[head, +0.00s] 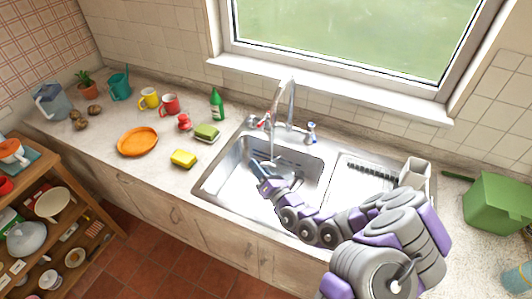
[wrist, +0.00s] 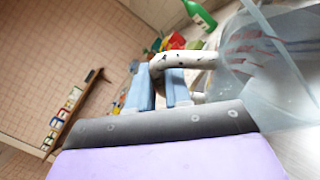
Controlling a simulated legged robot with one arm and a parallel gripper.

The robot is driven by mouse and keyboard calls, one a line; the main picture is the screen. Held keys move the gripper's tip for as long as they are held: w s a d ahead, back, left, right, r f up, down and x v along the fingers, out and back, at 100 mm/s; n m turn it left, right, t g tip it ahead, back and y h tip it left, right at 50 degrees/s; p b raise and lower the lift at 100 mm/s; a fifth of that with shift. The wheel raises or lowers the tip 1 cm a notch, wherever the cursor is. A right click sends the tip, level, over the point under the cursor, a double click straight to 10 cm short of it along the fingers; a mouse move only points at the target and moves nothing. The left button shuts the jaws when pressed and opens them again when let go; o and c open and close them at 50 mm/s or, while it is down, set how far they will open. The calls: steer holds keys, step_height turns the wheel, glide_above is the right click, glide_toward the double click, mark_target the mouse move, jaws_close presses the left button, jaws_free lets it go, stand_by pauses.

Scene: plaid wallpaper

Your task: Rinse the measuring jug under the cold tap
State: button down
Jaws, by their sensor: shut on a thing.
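The measuring jug (wrist: 262,72) is clear with red markings and fills the right of the wrist view. Its pale, speckled handle (wrist: 192,60) lies between the blue fingers of my gripper (wrist: 158,88), which is shut on it. In the head view my gripper (head: 262,178) is over the sink basin, below the tap spout (head: 290,98). The jug is small and hard to make out there. The blue-marked cold tap handle (head: 311,131) stands right of the spout. A red-marked handle (head: 263,124) stands left. A thin streak shows below the spout; I cannot tell clearly whether water is running.
The steel sink (head: 225,183) has a drainer at right with a pale container (head: 414,172). A green bin (head: 500,203) stands farther right. Left of the sink are a yellow sponge (head: 183,158), green bottle (head: 217,104), orange plate (head: 137,141) and mugs. A wooden shelf (head: 85,243) stands at lower left.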

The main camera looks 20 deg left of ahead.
steer(key=s+d+r+p, duration=0.2)
steer(key=s+d+p, duration=0.1)
steer(key=s+p, duration=0.7)
steer(key=shift+s+d+r, duration=0.2)
steer(key=shift+s+d, duration=0.1)
steer(key=shift+d, duration=0.05)
stand_by(1.2)
